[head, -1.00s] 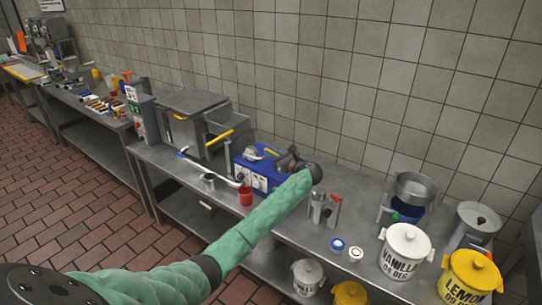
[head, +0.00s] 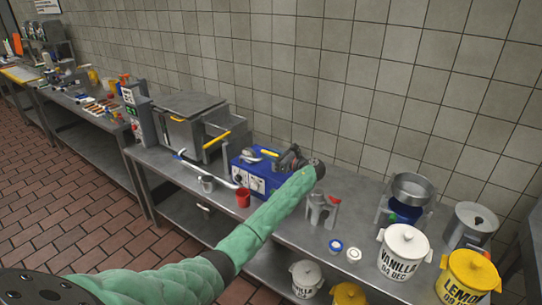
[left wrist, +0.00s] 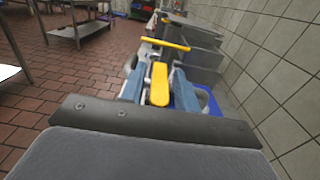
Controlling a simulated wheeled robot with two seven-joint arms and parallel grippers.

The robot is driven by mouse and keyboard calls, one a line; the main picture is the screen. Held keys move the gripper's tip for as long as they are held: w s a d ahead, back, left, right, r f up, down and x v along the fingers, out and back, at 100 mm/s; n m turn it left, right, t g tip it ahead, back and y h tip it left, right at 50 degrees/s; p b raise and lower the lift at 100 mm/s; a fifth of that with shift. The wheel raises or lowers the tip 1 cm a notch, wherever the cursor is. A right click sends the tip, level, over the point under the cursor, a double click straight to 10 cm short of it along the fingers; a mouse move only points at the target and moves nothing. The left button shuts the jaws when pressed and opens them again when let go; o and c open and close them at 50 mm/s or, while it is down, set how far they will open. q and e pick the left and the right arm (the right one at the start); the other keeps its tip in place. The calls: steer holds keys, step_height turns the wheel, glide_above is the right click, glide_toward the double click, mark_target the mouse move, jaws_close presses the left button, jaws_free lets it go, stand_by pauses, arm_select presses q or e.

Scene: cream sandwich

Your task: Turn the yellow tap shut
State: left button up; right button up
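The yellow tap (left wrist: 159,85) is a flat yellow lever, seen from above in the left wrist view. In the head view it is a small yellow bar (head: 270,152) on top of the blue machine (head: 240,164). My left gripper (left wrist: 159,80) has its two blue-grey fingers on either side of the lever, with narrow gaps showing, so it looks open around it. In the head view the left gripper (head: 284,157) is above the right part of the machine, and the arm hides some of the machine. My right gripper is in neither view.
A steel vat with a yellow-handled basin (head: 218,137) stands left of the machine. A red cup (head: 243,198) and a metal cup (head: 207,184) stand in front. A metal stand (head: 318,210) and the vanilla tub (head: 404,255) are to the right. The tiled wall is close behind.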

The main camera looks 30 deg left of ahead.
arm_select(q)
steer(key=shift+o, duration=0.2)
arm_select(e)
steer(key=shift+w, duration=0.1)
